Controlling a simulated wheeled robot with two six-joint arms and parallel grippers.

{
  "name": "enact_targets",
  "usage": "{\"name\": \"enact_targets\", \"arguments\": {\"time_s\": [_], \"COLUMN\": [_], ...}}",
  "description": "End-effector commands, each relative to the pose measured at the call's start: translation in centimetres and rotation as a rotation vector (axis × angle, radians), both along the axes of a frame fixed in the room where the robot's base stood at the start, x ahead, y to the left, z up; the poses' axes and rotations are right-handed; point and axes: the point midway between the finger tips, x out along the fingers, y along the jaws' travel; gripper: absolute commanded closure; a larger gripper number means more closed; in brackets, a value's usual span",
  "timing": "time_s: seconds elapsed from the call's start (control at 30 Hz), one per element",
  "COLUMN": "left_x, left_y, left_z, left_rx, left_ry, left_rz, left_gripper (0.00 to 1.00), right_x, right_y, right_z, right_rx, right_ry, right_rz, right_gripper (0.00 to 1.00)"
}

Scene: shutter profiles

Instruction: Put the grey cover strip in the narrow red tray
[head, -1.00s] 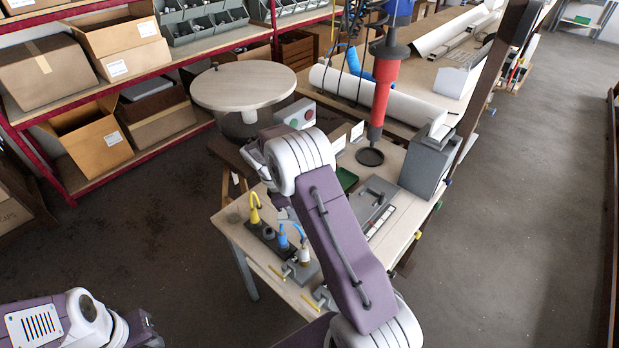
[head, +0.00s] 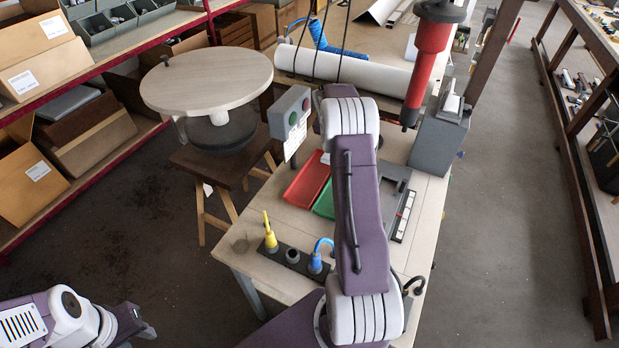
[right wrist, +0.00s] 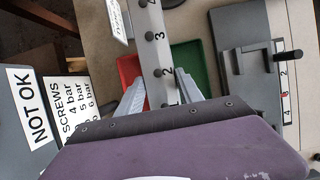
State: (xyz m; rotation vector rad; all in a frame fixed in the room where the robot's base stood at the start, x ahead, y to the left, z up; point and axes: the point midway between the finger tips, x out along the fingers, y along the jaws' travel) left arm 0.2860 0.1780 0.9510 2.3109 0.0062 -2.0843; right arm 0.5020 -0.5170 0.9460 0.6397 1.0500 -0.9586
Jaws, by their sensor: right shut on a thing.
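The narrow red tray (head: 308,179) lies on the workbench beside a green tray (head: 325,204). In the right wrist view, parts of the red tray (right wrist: 128,69) and green tray (right wrist: 193,62) show below my gripper. My right gripper (right wrist: 160,76) is shut on a light grey strip (right wrist: 157,48) with dark round knobs and numbers, apparently the grey cover strip. It passes above the trays, and its upper end runs out of the picture. In the head view my right arm hides the strip and gripper.
A grey switch box (head: 290,114) and a round turntable (head: 206,80) stand left of my right arm. A grey fixture (head: 397,180) lies right of the trays, near a grey box (head: 438,137). A red tool (head: 428,50) hangs above. Yellow and blue connectors stand near the front edge.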

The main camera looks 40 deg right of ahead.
Motion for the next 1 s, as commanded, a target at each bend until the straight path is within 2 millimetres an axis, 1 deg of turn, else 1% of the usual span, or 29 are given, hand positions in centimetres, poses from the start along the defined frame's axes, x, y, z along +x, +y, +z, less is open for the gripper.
{"name": "enact_targets", "arguments": {"time_s": [0.2,0.3,0.4,0.5,0.67,0.77,0.9,1.0], "left_x": [0.0,0.0,0.0,0.0,0.0,0.0,0.0,0.0], "left_y": [0.0,0.0,0.0,0.0,0.0,0.0,0.0,0.0], "left_z": [-1.0,-1.4,-1.7,-1.8,-1.8,-2.1,-2.6,-2.5], "left_rx": [0.000,0.000,0.000,0.000,0.000,0.000,0.000,0.000], "left_ry": [0.000,0.000,0.000,0.000,0.000,0.000,0.000,0.000], "left_rz": [0.000,0.000,0.000,0.000,0.000,0.000,0.000,0.000], "left_gripper": [0.64,0.64,0.64,0.64,0.64,0.64,0.64,0.64], "right_x": [0.4,0.5,0.6,0.7,0.6,0.6,0.6,0.6], "right_y": [5.9,8.4,10.2,11.0,11.2,11.2,11.2,11.2], "right_z": [-3.6,-5.1,-6.2,-6.6,-6.8,-8.1,-10.6,-10.7], "right_rx": [0.000,0.001,0.000,0.000,0.000,0.001,0.002,0.001], "right_ry": [0.004,0.003,0.001,0.001,0.000,0.002,0.003,0.000], "right_rz": [0.010,0.009,0.005,0.004,0.001,0.001,0.002,0.001], "right_gripper": [1.00,1.00,1.00,1.00,1.00,1.00,1.00,1.00]}}
